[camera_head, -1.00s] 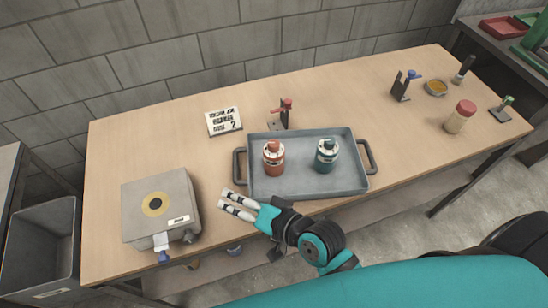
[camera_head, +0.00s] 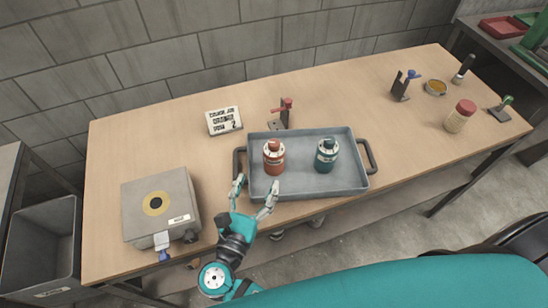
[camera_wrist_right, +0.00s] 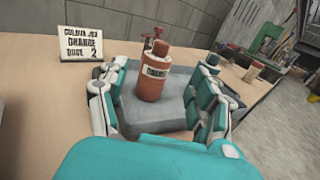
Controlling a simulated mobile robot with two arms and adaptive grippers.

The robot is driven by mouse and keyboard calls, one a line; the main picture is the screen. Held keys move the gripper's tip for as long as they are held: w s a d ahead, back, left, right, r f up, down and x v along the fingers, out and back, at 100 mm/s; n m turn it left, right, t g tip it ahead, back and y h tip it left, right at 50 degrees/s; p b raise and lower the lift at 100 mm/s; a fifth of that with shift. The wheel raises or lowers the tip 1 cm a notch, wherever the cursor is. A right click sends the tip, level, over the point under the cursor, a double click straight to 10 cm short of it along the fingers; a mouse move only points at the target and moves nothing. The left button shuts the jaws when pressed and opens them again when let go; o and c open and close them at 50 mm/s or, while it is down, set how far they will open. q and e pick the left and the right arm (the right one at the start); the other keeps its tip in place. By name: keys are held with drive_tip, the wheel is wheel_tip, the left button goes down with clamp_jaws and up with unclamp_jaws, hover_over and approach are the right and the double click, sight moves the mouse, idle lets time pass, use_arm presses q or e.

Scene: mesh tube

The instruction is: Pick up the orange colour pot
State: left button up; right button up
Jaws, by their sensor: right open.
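The orange colour pot (camera_head: 273,157) stands upright in the left part of the grey tray (camera_head: 322,186). A dark green pot (camera_head: 326,154) stands to its right in the same tray. My right gripper (camera_head: 254,186) is open and empty at the tray's front left corner, its fingers spread towards the orange pot and apart from it. In the right wrist view, the orange pot (camera_wrist_right: 154,74) with its label shows between and beyond the open fingers (camera_wrist_right: 158,100). My left gripper is in neither view.
A sign (camera_head: 224,121) reading orange and 2 stands behind the tray. A red-topped stand (camera_head: 284,113) is right behind the tray. A grey box (camera_head: 160,208) with a yellow ring stands at left. Several small items, including a red-lidded jar (camera_head: 460,117), are at right.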

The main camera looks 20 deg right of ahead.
sight(272, 150)
drive_tip(key=p+x, duration=0.3)
drive_tip(key=x, duration=0.7)
drive_tip(key=shift+d+r, duration=0.1)
drive_tip(key=shift+r, duration=0.05)
drive_tip(key=shift+w+d+p, duration=0.3)
drive_tip(key=shift+w+d, duration=0.05)
drive_tip(key=shift+w, duration=0.1)
drive_tip(key=p+x, duration=0.1)
drive_tip(key=x, duration=0.4)
drive_tip(key=shift+w+d+p, duration=0.1)
drive_tip(key=shift+w+p, duration=0.05)
drive_tip(key=shift+p, duration=0.2)
drive_tip(key=shift+w+d, duration=0.15)
drive_tip(key=shift+c, duration=0.2)
clamp_jaws()
